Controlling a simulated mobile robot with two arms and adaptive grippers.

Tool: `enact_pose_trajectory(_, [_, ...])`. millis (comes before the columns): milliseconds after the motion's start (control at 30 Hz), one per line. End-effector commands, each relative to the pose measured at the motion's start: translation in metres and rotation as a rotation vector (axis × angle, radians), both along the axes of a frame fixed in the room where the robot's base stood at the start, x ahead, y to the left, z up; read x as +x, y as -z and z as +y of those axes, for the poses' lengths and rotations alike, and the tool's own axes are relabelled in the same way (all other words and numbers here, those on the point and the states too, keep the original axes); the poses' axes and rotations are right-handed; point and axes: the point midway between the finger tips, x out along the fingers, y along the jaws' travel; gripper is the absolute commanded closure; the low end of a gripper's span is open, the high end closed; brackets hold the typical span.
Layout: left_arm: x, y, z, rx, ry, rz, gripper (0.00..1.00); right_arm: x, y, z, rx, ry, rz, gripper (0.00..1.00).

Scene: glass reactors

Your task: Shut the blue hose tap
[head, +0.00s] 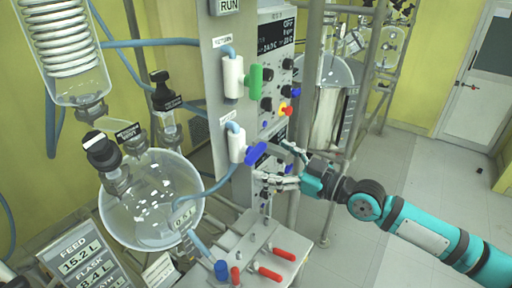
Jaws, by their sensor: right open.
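The blue hose tap (256,152) is a blue handle on a white valve body (236,143), fixed to the grey panel post with a blue hose joined to it. The handle is tilted, its right end higher than its left. My right gripper (278,163) comes in from the right, its fingers spread on the right side of the handle. It is open and holds nothing. Whether a finger touches the handle I cannot tell. My left gripper is not in view.
A green tap (254,81) sits above on the same post. A control box (277,60) with knobs stands behind it. A glass flask (152,199) is at the left. Red-handled levers (270,273) lie on a plate below.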

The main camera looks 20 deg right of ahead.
Motion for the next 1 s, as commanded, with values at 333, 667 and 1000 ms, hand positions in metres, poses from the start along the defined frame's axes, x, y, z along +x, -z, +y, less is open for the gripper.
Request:
enact_pose_trajectory(333, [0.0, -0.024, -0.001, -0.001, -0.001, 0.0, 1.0, 0.04, -0.001, 0.03, 0.0, 0.002, 0.0, 0.04])
enact_pose_trajectory(667, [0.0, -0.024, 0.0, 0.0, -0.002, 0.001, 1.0, 0.044, 0.001, 0.033, -0.001, 0.001, 0.0, 0.04])
enact_pose_trajectory(1000, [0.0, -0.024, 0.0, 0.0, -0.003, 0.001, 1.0, 0.044, 0.001, 0.033, -0.001, 0.001, 0.0, 0.42])
